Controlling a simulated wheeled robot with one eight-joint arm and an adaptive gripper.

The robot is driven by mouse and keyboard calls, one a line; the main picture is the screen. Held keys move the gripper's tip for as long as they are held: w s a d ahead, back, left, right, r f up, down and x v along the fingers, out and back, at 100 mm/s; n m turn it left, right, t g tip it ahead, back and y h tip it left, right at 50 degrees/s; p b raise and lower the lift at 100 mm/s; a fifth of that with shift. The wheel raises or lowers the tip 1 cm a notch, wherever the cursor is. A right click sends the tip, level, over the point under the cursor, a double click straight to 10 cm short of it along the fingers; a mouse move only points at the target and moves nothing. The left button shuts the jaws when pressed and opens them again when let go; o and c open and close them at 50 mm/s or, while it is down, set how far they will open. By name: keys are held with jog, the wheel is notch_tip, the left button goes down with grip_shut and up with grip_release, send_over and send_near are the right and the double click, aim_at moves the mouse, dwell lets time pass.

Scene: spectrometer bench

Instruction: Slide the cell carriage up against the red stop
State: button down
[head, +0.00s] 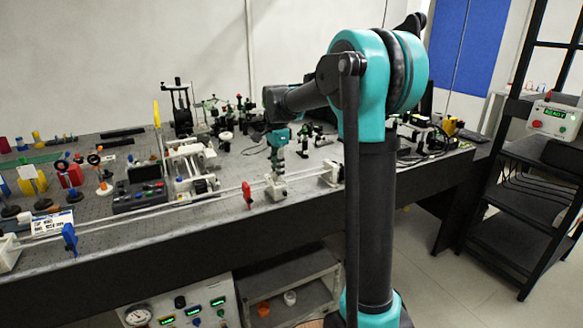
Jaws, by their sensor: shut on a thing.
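The cell carriage (276,190) is a small pale block on a thin double rail (205,201) along the front of the bench. The red stop (247,195) stands on the rail to the left of the carriage, with a short gap of rail between them. My gripper (278,173) points down from above and is shut on the top of the carriage. Its fingertips are small and hard to make out in the head view. A blue stop (69,239) stands on the rail far to the left.
A pale end block (332,173) holds the rail's right end; another (8,254) holds its left end. A dark control box (140,196) and a white framed device (191,168) stand behind the rail. Several optical mounts fill the back of the bench.

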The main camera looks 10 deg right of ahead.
jog(key=s+a, duration=0.1)
jog(key=a, duration=0.4)
jog(key=s+a, duration=0.1)
jog(key=a, duration=0.1)
jog(key=shift+s+a, duration=0.3)
jog(key=shift+a, duration=0.1)
jog(key=c, duration=1.3)
grip_release()
jog(key=shift+c, duration=0.2)
notch_tip(320, 180, up, 12)
